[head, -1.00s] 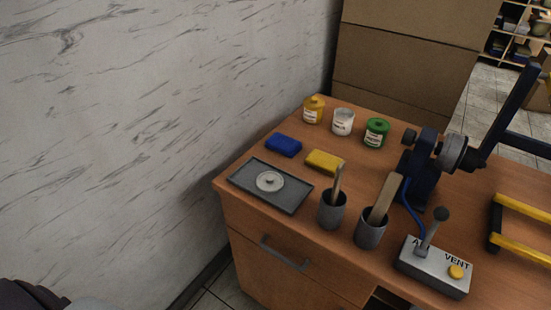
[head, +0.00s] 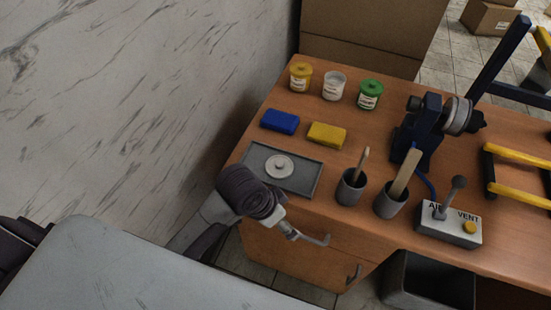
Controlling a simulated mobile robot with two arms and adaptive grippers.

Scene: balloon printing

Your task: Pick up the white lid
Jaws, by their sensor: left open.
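The white lid (head: 280,166), a pale round disc with a small knob on top, lies flat on the dark grey tray (head: 309,183) at the left front of the wooden workbench. My left gripper (head: 290,233) is in front of the tray, below and slightly right of the lid in the picture. It is open, apart from the lid, with nothing seen in it. It partly covers the drawer handle, and my dark wrist overlaps the tray's near left corner. A white jar (head: 334,88) without a lid stands at the back. My right gripper is not in view.
Yellow (head: 300,79) and green (head: 369,97) lidded jars flank the white jar. Blue (head: 280,121) and yellow (head: 326,135) blocks lie behind the tray. Two grey cups (head: 350,190) holding sticks stand to its right, then a control box (head: 448,228). A marbled wall (head: 130,90) is left.

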